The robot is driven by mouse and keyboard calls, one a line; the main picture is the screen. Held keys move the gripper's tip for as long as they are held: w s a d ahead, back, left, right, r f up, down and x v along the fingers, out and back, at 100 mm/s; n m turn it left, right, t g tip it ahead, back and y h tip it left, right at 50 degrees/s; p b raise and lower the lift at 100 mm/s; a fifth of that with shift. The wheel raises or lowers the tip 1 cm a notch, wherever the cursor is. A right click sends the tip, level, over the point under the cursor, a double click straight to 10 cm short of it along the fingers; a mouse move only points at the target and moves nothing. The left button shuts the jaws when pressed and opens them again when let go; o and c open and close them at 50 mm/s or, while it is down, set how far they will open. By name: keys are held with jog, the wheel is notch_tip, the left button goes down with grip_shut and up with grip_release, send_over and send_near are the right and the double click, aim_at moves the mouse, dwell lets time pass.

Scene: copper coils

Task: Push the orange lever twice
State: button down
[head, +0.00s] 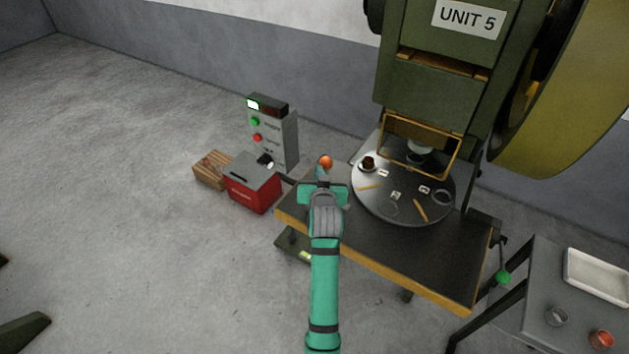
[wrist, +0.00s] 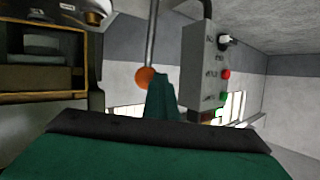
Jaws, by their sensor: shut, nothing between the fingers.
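The orange lever knob (head: 326,161) shows just beyond the tip of my gripper (head: 321,175) in the head view, at the left edge of the press table. In the wrist view the orange knob (wrist: 145,78) sits on a thin upright rod, right beside my shut fingers (wrist: 162,98), which overlap part of it. I cannot tell whether the fingers touch it. My gripper is shut and holds nothing. The lower part of the lever is hidden by my gripper and arm.
A grey control box (head: 285,142) with green and red buttons stands behind a red box (head: 251,190), left of the table. The press (head: 432,95) has a round plate (head: 375,200) with small parts. A side table (head: 535,300) holds a white tray (head: 598,274).

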dwell(0.4)
jog(key=s+a+f, duration=0.1)
jog(key=s+a, duration=0.3)
jog(key=s, duration=0.2)
jog(key=shift+a+f, duration=0.2)
jog(key=shift+f, duration=0.1)
dwell(0.8)
dwell(0.3)
jog(key=s+a, duration=0.1)
jog(key=s, duration=0.1)
jog(key=s+a+f, duration=0.1)
jog(key=s+a, duration=0.1)
dwell(0.4)
dwell(0.5)
